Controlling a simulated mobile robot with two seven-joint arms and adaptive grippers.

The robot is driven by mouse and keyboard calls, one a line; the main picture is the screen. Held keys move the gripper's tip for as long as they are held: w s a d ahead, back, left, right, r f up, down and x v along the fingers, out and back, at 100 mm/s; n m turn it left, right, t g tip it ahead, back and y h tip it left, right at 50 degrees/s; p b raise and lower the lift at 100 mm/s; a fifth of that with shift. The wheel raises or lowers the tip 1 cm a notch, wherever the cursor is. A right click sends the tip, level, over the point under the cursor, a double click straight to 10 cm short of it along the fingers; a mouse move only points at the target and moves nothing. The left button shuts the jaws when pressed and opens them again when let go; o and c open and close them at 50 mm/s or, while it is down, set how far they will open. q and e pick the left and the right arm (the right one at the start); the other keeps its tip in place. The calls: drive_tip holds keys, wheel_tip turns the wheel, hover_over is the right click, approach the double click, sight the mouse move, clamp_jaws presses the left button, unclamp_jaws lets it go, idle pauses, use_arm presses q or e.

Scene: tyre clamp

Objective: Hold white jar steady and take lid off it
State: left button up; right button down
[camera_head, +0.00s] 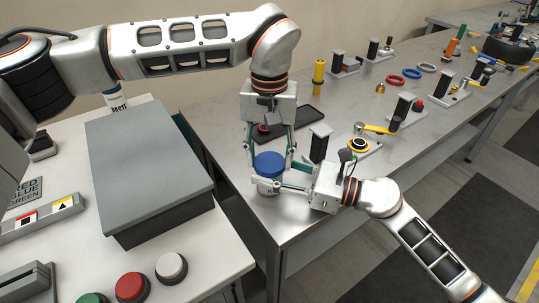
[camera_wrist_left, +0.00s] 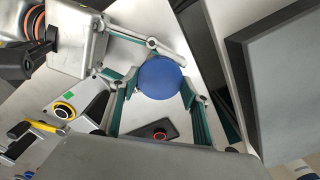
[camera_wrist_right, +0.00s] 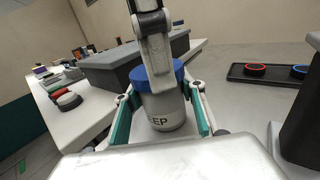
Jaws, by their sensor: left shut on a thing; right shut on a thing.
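The white jar (camera_wrist_right: 163,112) stands upright on the metal table near its left end, with black lettering on its side. Its blue lid (camera_head: 269,164) sits on top of it. My left gripper (camera_wrist_left: 160,80) comes from above and is shut on the blue lid (camera_wrist_left: 160,77). My right gripper (camera_wrist_right: 160,108) comes in low from the right side and is shut on the jar's body. In the head view the right gripper (camera_head: 275,187) covers much of the white jar (camera_head: 266,189). In the right wrist view a left gripper finger hides part of the lid (camera_wrist_right: 178,70).
A dark tray (camera_head: 305,118) with a red ring lies behind the jar. A yellow and black button fixture (camera_head: 359,145) stands to the right. A grey box (camera_head: 150,160) and several coloured buttons are on the white table at left. A gap separates the tables.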

use_arm(q)
drive_tip(key=n, duration=0.4)
drive_tip(key=shift+n, duration=0.3)
drive_tip(key=n, duration=2.3)
drive_tip(key=shift+n, duration=0.4)
drive_tip(key=n, duration=1.9)
drive_tip(key=shift+r, duration=0.1)
drive_tip(key=n, duration=0.6)
